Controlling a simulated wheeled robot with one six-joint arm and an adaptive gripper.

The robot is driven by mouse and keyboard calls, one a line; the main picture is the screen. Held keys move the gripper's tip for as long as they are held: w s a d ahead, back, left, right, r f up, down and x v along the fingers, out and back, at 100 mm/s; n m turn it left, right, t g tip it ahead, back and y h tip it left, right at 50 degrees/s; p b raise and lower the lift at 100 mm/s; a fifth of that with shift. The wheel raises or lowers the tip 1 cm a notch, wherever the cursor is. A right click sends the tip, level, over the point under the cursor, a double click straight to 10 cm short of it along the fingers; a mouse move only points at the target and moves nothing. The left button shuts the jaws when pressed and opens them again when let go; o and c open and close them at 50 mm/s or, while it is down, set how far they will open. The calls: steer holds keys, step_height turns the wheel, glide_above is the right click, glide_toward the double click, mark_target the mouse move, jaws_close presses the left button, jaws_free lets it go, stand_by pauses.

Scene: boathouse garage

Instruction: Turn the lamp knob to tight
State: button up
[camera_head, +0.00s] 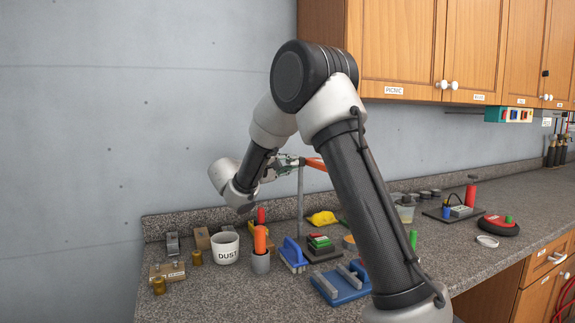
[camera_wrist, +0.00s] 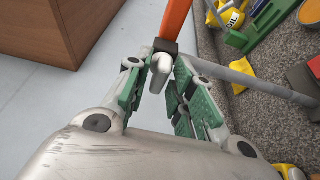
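The lamp has an orange head or arm (camera_head: 316,163) and a thin grey post (camera_head: 300,205) rising from the counter. In the wrist view its orange part (camera_wrist: 174,22) ends in a dark block, with a pale grey lever-like knob (camera_wrist: 158,74) below it. My gripper (camera_wrist: 160,80) has its green-padded fingers on either side of the knob. The fingers look apart, with small gaps beside the knob; contact is not clear. In the head view my gripper (camera_head: 287,161) is up beside the post, small and partly hidden. No tight marking on the knob is readable.
The grey counter (camera_head: 480,262) holds a DUST cup (camera_head: 225,247), an orange-handled tool in a grey holder (camera_head: 260,262), a blue brush (camera_head: 293,255), a blue clamp-like block (camera_head: 341,283) and a yellow item (camera_head: 322,219). Wooden cabinets (camera_head: 400,45) hang above at right.

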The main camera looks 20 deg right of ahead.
jaws_close()
steer(key=m, duration=0.2)
steer(key=m+h, duration=0.1)
steer(key=m, duration=0.1)
steer(key=shift+f+h, duration=0.2)
steer(key=shift+h, duration=0.1)
steer(key=m, duration=0.2)
steer(key=m+h, duration=0.1)
steer(key=m, duration=0.1)
steer(key=shift+m+g+h, duration=0.3)
steer(key=shift+g, duration=0.1)
steer(key=m+g+h, duration=0.1)
steer(key=m+g, duration=0.1)
steer(key=m, duration=0.2)
steer(key=m+g+h, duration=0.1)
steer(key=m+g, duration=0.1)
steer(key=m, duration=0.3)
steer(key=m+g, duration=0.2)
steer(key=m, duration=0.2)
steer(key=shift+w+f+m+h, duration=0.1)
steer(key=shift+w+m+h, duration=0.2)
steer(key=shift+h, duration=0.1)
steer(key=shift+m, duration=0.3)
